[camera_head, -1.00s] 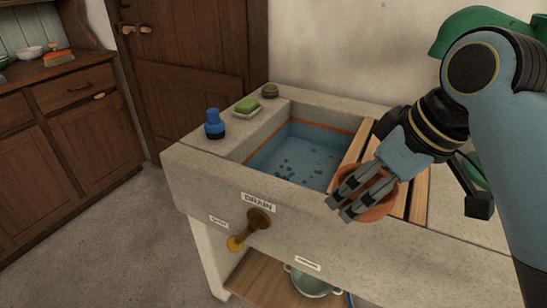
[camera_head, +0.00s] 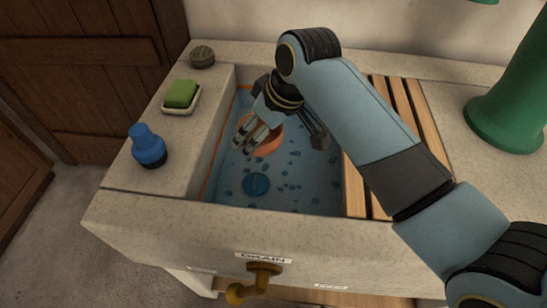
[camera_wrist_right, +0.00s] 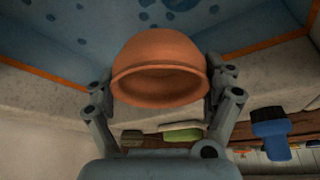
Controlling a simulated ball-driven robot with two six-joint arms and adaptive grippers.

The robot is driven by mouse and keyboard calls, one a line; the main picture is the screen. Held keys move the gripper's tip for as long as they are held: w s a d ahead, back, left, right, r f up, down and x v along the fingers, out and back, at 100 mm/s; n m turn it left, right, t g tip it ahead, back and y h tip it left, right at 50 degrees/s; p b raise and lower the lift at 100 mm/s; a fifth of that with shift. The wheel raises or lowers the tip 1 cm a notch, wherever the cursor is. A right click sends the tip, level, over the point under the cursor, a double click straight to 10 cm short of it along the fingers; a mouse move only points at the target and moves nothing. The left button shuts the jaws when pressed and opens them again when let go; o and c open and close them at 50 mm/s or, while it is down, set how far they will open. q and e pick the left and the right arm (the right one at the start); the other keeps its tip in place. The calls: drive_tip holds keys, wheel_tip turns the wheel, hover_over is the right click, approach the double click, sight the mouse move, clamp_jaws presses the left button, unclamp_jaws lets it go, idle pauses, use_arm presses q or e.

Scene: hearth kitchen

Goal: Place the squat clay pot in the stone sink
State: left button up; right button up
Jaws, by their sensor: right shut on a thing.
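The squat clay pot (camera_head: 268,142) is orange-brown and partly hidden behind my right gripper in the head view. My right gripper (camera_head: 252,138) is shut on it, inside the outline of the stone sink (camera_head: 216,150) with its blue speckled basin. In the right wrist view the clay pot (camera_wrist_right: 160,70) sits between the two fingers of my right gripper (camera_wrist_right: 160,92), its rim turned toward the camera. I cannot tell whether the pot touches the basin floor. My left gripper is not in view.
A blue bottle (camera_head: 148,146), a green soap on a dish (camera_head: 181,95) and a round dark object (camera_head: 202,57) stand on the sink's left ledge. Wooden slats (camera_head: 355,187) lie right of the basin. A green column (camera_head: 508,105) stands at far right. A round drain plug (camera_head: 256,184) lies in the basin.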

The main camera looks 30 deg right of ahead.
sight(278, 144)
wheel_tip(278, 144, down, 7)
drive_tip(key=shift+w+f+b, duration=0.1)
drive_tip(key=shift+b, duration=0.55)
wheel_tip(278, 144, down, 4)
drive_tip(key=shift+r+b, duration=0.1)
drive_tip(key=shift+b, duration=0.35)
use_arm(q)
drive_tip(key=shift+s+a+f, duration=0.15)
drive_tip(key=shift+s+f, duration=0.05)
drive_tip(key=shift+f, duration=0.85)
use_arm(e)
drive_tip(key=o, duration=1.1)
use_arm(q)
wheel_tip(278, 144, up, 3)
drive_tip(key=p, duration=0.3)
use_arm(e)
drive_tip(key=v, duration=1.2)
